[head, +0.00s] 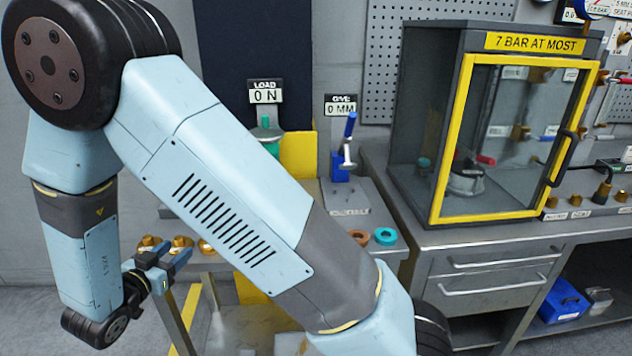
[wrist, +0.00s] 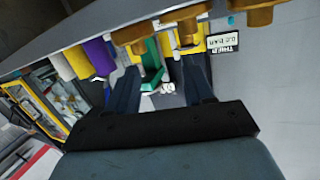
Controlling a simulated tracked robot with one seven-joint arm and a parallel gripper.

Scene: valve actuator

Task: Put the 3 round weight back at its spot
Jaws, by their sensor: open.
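I cannot pick out a weight marked 3. Several brass round pieces (head: 182,242) sit on the small bench at the left in the head view, just beyond my gripper (head: 168,264). Brass pieces (wrist: 187,30) also show along the top of the wrist view, and I cannot tell whether they are weights. In the wrist view my gripper (wrist: 163,78) is open, its two dark fingers apart. A green part (wrist: 151,58) shows between and beyond the fingers; nothing is visibly held. My arm hides much of the bench in the head view.
A load stand (head: 266,133) with a 0 N sign stands behind my arm. A brown ring (head: 358,237) and a teal ring (head: 385,236) lie on the bench's right part. A yellow-framed cabinet (head: 435,180) stands at the right.

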